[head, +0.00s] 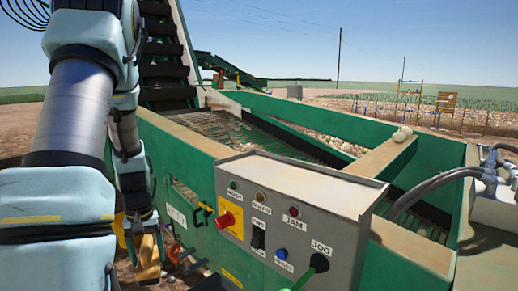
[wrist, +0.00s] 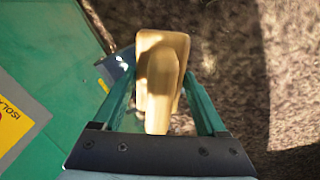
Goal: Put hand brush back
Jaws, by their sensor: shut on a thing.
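The hand brush (wrist: 162,85) is a yellow-tan wooden piece between the two green fingers of my gripper (wrist: 160,95) in the wrist view. My gripper is shut on it and holds it above brown ground, beside the green machine side. In the head view the brush (head: 148,262) hangs below my gripper (head: 143,232) at the lower left, close to the machine's green wall. Its bristles cannot be made out. A small blue-grey part (wrist: 118,66) shows just left of the brush in the wrist view; I cannot tell whether it is a holder.
A grey control box (head: 290,220) with buttons and a JOG lever juts from the green machine wall (head: 180,165), right of my gripper. Brown ground (wrist: 260,70) is open at right in the wrist view.

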